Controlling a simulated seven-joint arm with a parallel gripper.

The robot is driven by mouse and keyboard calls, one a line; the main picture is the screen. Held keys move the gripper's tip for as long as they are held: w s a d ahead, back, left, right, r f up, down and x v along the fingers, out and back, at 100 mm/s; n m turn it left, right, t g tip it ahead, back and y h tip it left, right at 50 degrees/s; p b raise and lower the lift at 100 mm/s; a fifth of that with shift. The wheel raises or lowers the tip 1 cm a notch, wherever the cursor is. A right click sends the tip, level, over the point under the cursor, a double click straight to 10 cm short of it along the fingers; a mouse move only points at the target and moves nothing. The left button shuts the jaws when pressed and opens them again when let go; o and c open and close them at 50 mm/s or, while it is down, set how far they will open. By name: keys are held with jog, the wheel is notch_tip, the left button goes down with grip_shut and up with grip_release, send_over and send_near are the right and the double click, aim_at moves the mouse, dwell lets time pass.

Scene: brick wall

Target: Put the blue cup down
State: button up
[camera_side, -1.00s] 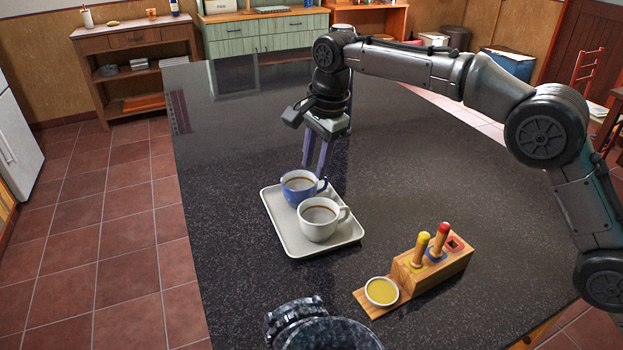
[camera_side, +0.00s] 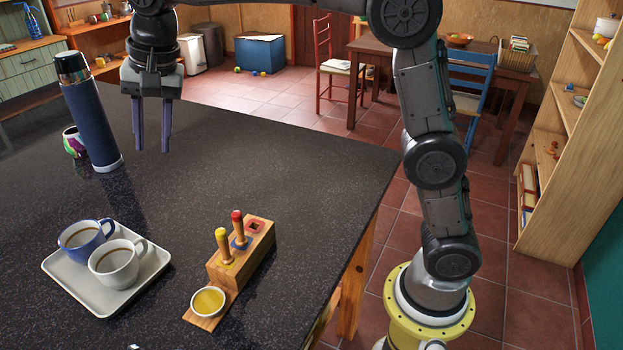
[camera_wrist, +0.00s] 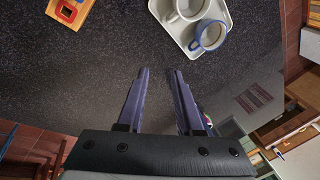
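The blue cup (camera_side: 84,238), holding a brown drink, stands upright on a pale tray (camera_side: 125,303) beside a white cup (camera_side: 117,262). It also shows in the wrist view (camera_wrist: 210,35), near the top, on the tray (camera_wrist: 186,42). My gripper (camera_side: 152,148) is raised above the dark table, behind and to the right of the cups in the side view, apart from them. Its two purple fingers (camera_wrist: 161,72) are parted with nothing between them. The cup's underside is hidden by its own body and the white cup.
A tall blue flask (camera_side: 88,115) stands left of my gripper, with a colourful patterned object (camera_side: 74,142) behind it. A wooden peg block (camera_side: 243,254) with a small yellow-filled dish (camera_side: 208,302) stands right of the tray. The table (camera_side: 270,165) is clear between my gripper and the block.

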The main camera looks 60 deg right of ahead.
jog(key=s+d+r+n+t, duration=0.1)
jog(key=s+d+r+n, duration=0.15)
jog(key=s+d, duration=0.6)
jog(key=s+d+f+n, duration=0.1)
jog(key=s+f+n, duration=0.1)
jog(key=s, duration=0.5)
jog(key=s+d+f+n+t, duration=0.1)
jog(key=s+d+f+n, duration=0.1)
jog(key=s+f, duration=0.3)
jog(key=s+d+f+n, duration=0.2)
jog(key=s+f+n, duration=0.1)
jog(key=s, duration=0.6)
jog(key=shift+s+f+h, duration=0.3)
jog(key=shift+f+h, duration=0.1)
jog(key=shift+d, duration=0.1)
